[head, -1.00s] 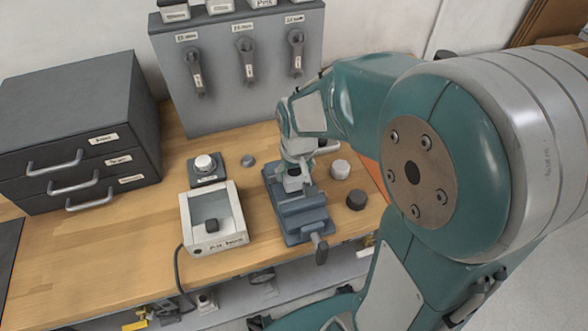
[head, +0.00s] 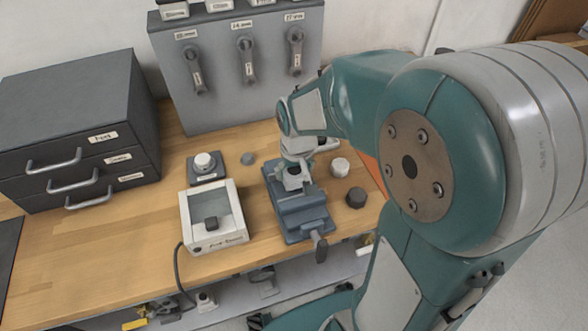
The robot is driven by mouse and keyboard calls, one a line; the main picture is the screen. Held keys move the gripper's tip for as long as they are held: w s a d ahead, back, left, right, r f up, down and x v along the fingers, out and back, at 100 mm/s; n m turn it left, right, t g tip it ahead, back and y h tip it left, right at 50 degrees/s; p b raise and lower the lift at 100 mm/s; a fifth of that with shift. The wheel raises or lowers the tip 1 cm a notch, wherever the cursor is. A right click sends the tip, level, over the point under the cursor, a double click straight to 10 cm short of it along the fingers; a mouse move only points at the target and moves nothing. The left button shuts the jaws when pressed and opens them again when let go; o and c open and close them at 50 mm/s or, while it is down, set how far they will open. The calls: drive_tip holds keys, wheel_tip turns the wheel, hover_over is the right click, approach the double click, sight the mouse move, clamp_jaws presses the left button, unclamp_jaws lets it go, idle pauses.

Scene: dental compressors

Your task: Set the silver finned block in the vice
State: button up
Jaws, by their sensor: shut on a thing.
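The grey-blue vice (head: 303,216) stands on the wooden bench, its handle pointing to the front edge. My gripper (head: 294,186) points down at the back part of the vice, over or between its jaws. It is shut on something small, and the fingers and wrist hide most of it. I take this to be the silver finned block, but its fins cannot be made out. Whether the block touches the vice cannot be told from this view.
A white open-topped box (head: 213,218) with a dark piece inside stands left of the vice. A white cylinder (head: 340,167) and a dark round piece (head: 355,197) stand to the right. A drawer cabinet (head: 80,130) and an upright tool panel (head: 240,65) bound the bench.

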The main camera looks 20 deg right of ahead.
drive_tip(key=shift+f, duration=1.6)
idle(1.3)
drive_tip(key=o, duration=1)
drive_tip(key=shift+o, duration=0.2)
drive_tip(key=shift+r, duration=3.55)
